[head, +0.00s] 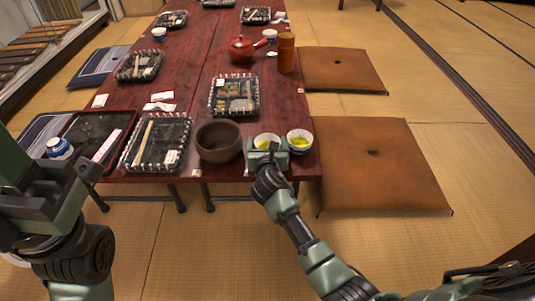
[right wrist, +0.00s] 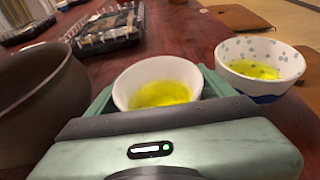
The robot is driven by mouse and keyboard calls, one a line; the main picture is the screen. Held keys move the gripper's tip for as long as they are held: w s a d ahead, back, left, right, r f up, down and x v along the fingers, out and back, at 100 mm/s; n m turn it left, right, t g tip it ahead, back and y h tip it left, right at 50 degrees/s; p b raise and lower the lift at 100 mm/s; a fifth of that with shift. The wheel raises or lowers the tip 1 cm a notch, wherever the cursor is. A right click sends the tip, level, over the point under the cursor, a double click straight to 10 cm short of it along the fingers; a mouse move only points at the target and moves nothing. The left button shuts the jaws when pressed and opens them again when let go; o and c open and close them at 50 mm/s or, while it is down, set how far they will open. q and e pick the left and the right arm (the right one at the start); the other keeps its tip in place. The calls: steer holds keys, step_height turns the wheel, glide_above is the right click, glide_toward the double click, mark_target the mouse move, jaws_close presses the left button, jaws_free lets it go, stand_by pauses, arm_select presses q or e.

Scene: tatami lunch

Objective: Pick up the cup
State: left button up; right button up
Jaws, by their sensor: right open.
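A white cup of green tea (head: 266,139) stands near the front edge of the dark red table (head: 190,95). It also shows in the right wrist view (right wrist: 158,72), between the fingers of my right gripper (head: 266,154). That gripper is open around the cup, and I cannot tell whether a finger touches it. A second cup of green tea (head: 300,140), white with blue spots, stands just to the right; it also shows in the right wrist view (right wrist: 262,62). My left gripper (head: 45,185) is at the left foreground, away from these cups; its jaw opening is unclear.
A dark brown bowl (head: 219,142) stands close to the left of the cup. Packed food trays (head: 235,95), a red teapot (head: 242,49) and a brown canister (head: 286,53) stand farther back. A blue-patterned cup (head: 60,148) is by my left gripper. Brown cushions (head: 385,165) lie right of the table.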

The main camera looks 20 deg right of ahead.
steer(key=shift+w, duration=0.1)
steer(key=c, duration=1.2)
steer(key=shift+r, duration=0.15)
steer(key=shift+c, duration=0.2)
